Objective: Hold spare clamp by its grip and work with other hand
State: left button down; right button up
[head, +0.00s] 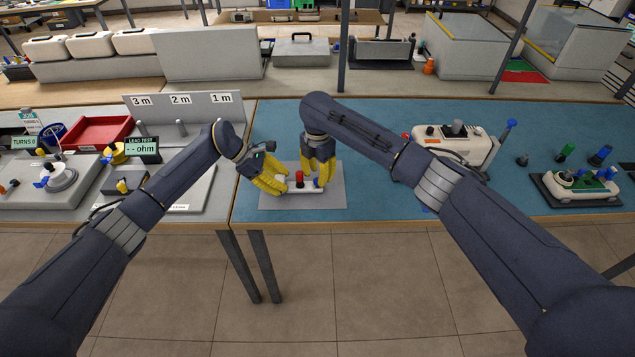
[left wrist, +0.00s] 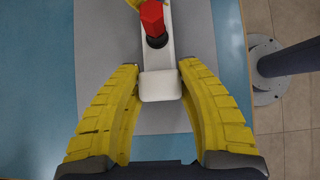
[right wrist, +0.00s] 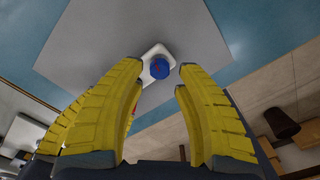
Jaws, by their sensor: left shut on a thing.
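The spare clamp is a white bar (head: 305,190) with a red knob (head: 299,176) and a blue knob (right wrist: 159,69), lying on a grey mat (head: 335,195). My left gripper (head: 286,181) is shut on the clamp's plain white grip end (left wrist: 160,86), which sits between its yellow fingertips in the left wrist view. The red knob (left wrist: 152,18) stands just past that grip. My right gripper (head: 319,180) points down over the clamp's other end. In the right wrist view its fingers are apart, with the blue knob between their tips and space on both sides.
A white device (head: 455,145) and a smaller green-and-white one (head: 580,188) stand to the right on the blue mat. The table's front edge is close.

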notch_tip(320, 180, up, 9)
dwell(0.4)
dwell(0.6)
pick_arm(q)
jog(key=c, duration=0.8)
grip_release()
